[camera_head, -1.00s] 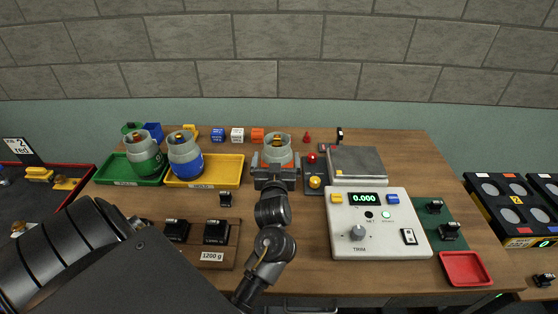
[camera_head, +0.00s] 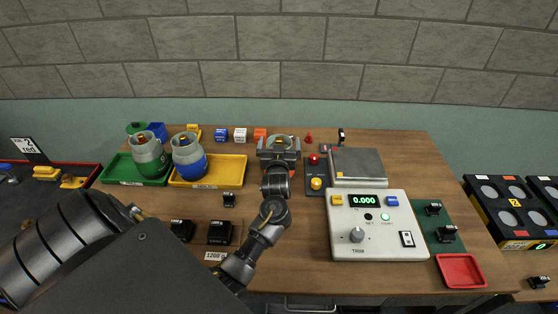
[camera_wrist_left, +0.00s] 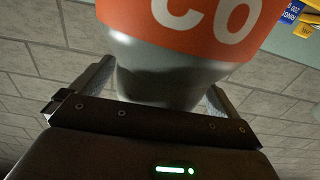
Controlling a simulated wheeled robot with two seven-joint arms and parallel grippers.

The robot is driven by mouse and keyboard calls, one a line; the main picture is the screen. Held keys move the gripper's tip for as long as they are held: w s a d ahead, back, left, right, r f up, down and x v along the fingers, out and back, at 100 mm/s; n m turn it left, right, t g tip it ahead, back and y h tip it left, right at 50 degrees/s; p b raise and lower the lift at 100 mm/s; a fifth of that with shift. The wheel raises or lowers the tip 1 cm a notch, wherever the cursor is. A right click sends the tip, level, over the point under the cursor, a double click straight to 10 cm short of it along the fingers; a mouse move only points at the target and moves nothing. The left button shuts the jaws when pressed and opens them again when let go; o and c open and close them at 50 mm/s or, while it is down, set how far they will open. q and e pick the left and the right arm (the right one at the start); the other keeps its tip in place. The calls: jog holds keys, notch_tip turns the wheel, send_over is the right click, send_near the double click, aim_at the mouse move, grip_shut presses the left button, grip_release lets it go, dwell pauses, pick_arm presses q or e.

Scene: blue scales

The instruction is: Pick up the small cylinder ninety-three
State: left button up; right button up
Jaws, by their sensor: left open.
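A grey gas cylinder with an orange band (camera_head: 281,137) stands at the middle back of the table. Most of its body is hidden behind my left gripper (camera_head: 279,148). In the left wrist view the cylinder's orange band (camera_wrist_left: 185,14) shows large white letters "CO". My left gripper's open fingers (camera_wrist_left: 156,86) stand on either side of its grey part (camera_wrist_left: 165,65); I cannot tell whether they touch it. Two similar cylinders stand to the left, one with a green band (camera_head: 150,160) and one with a blue band (camera_head: 188,160). No number ninety-three is readable. My right gripper is out of view.
The green cylinder stands in a green tray (camera_head: 118,165), the blue one in a yellow tray (camera_head: 230,172). A control box (camera_head: 378,235) and a scale plate (camera_head: 356,163) are on the right. Black weights (camera_head: 221,232) sit in front, beside my left arm.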

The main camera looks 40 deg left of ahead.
pick_arm(q)
jog(key=shift+c, duration=0.4)
jog(key=c, duration=1.9)
jog(key=shift+r, duration=0.15)
jog(key=shift+c, duration=0.5)
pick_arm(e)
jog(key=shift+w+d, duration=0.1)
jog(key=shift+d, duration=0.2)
